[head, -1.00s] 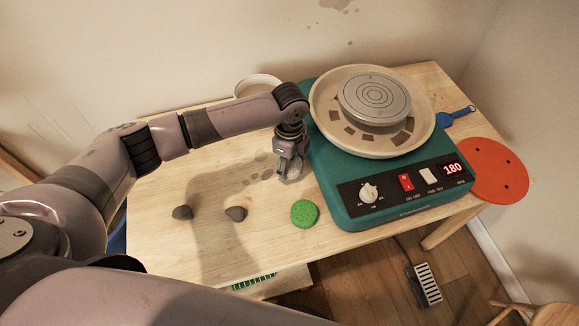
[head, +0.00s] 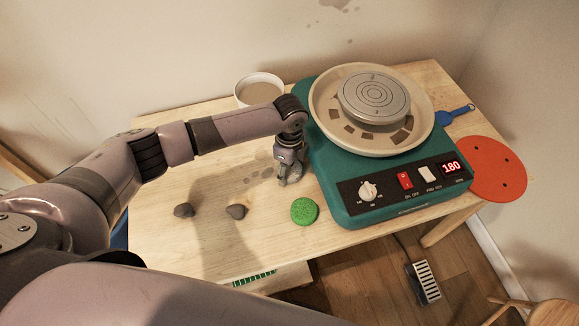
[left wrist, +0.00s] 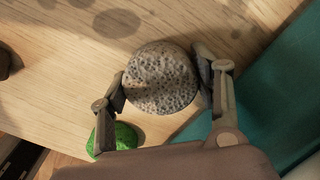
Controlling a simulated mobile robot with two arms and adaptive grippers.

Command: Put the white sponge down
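The white sponge (left wrist: 162,78), round, pitted and greyish in this light, sits between the two fingers of my left gripper (left wrist: 160,82) in the left wrist view. Both fingers appear to touch its sides. In the head view my left gripper (head: 290,172) points down at the table, just left of the teal pottery wheel (head: 335,190). The sponge is mostly hidden there by the fingers, at or very close to the tabletop; I cannot tell if it touches. My right gripper is not in view.
A green sponge (head: 304,211) lies in front of the gripper, and it also shows in the left wrist view (left wrist: 118,137). Two dark lumps (head: 236,211) (head: 184,210) lie to the left on the wooden table (head: 165,245). A bowl (head: 259,88) stands behind the arm.

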